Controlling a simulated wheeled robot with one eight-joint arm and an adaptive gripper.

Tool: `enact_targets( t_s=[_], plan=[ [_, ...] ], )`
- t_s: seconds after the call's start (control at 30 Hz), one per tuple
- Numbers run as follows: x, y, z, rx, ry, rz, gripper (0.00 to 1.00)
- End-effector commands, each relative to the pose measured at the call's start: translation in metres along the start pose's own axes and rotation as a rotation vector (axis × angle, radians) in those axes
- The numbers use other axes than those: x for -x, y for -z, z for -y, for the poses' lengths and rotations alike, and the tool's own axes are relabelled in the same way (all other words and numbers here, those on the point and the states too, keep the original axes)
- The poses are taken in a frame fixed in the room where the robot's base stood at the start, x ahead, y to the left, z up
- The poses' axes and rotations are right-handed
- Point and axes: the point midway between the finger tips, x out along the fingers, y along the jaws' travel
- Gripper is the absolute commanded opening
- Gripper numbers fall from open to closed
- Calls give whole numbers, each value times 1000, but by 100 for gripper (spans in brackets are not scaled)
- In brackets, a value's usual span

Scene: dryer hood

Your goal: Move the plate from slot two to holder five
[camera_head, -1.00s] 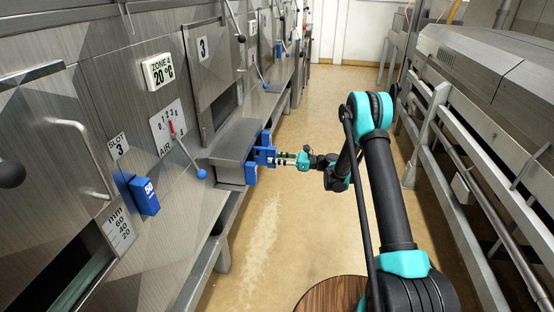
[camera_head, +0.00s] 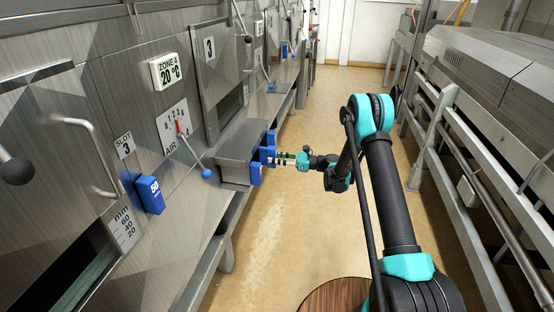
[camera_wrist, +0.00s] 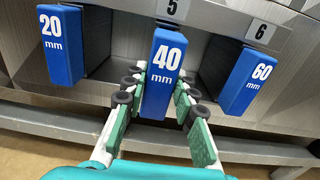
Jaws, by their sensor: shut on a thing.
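In the wrist view a blue block marked 40 mm (camera_wrist: 163,72), the handle end of a plate, is at the rack below the label 5 (camera_wrist: 172,8). My gripper (camera_wrist: 157,97) is shut on it, with black-tipped fingers on both sides. In the head view my gripper (camera_head: 284,159) reaches left to the row of blue handles (camera_head: 266,156) at the grey shelf box (camera_head: 240,145). The plate's body behind the handle is hidden. I cannot make out slot two in the head view.
Blue handles marked 20 mm (camera_wrist: 61,45) and 60 mm (camera_wrist: 247,76) flank the held one closely. A blue 50 handle (camera_head: 150,195) is at slot 3. An air lever (camera_head: 193,150) sticks out of the panel. Railings (camera_head: 470,185) stand right; the aisle floor is clear.

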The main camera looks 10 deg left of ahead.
Motion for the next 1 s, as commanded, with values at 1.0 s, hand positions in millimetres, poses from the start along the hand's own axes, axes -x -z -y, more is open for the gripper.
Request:
enact_targets(
  t_s=[1.0],
  plan=[
    [-24, 0, 0, 0, -1, 0, 0]
  ],
)
